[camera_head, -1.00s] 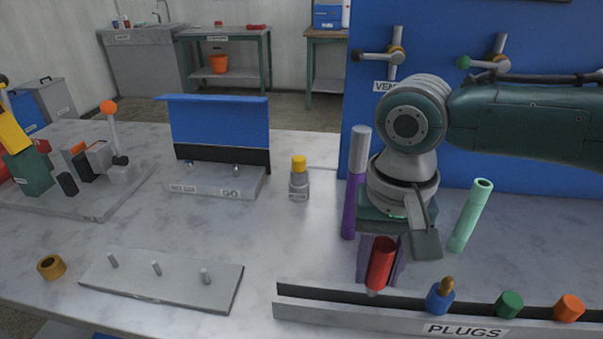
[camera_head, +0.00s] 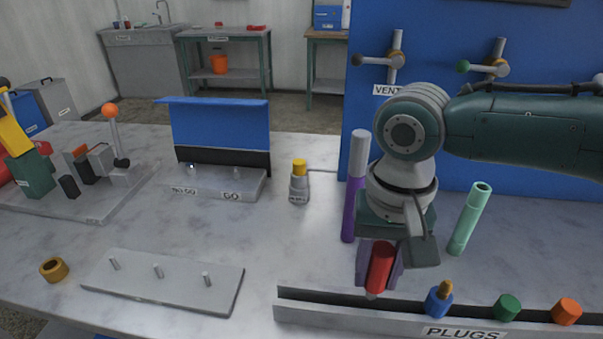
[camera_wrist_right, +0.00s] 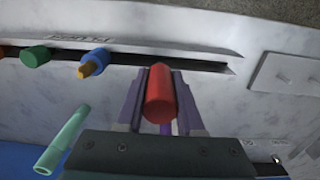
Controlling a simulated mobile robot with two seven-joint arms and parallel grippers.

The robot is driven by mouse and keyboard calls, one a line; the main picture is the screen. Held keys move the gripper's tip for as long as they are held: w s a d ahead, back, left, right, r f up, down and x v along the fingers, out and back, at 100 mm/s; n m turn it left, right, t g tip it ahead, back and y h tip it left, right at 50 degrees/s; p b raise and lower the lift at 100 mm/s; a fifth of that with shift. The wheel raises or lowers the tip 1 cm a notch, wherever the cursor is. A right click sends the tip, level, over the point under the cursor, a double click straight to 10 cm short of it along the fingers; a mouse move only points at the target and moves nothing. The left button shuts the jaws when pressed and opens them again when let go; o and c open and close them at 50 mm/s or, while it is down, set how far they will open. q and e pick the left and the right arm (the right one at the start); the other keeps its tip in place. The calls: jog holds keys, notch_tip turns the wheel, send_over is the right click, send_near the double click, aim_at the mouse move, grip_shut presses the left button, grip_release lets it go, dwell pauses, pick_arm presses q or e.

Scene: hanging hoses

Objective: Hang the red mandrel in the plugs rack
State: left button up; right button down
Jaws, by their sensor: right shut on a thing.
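The red mandrel (camera_head: 380,266) is between the purple fingers of my right gripper (camera_head: 379,268), which is shut on it. It is tilted, with a pale tip at its lower end. In the right wrist view the mandrel (camera_wrist_right: 160,95) lies between both fingers (camera_wrist_right: 160,100), near the end of the rack's slot. The plugs rack (camera_head: 400,318) is a grey slotted rail at the front right, labelled PLUGS. In the head view the mandrel's lower end appears just behind the rack's left part; the exact gap cannot be told. My left gripper does not show.
The rack holds a blue plug (camera_head: 439,301), a green plug (camera_head: 507,307) and an orange plug (camera_head: 567,311). A mint tube (camera_head: 468,219) and a purple tube (camera_head: 350,205) stand near my right arm. A pegged plate (camera_head: 190,292) lies left of the rack.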

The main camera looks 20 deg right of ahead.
aim_at(384, 249)
jog(key=shift+p, duration=0.35)
jog(key=shift+f+b, duration=1.45)
jog(key=shift+f, duration=0.7)
jog(key=shift+c, duration=2.2)
grip_release()
notch_tip(384, 249, up, 10)
jog(key=p, duration=0.2)
jog(key=shift+p, duration=0.3)
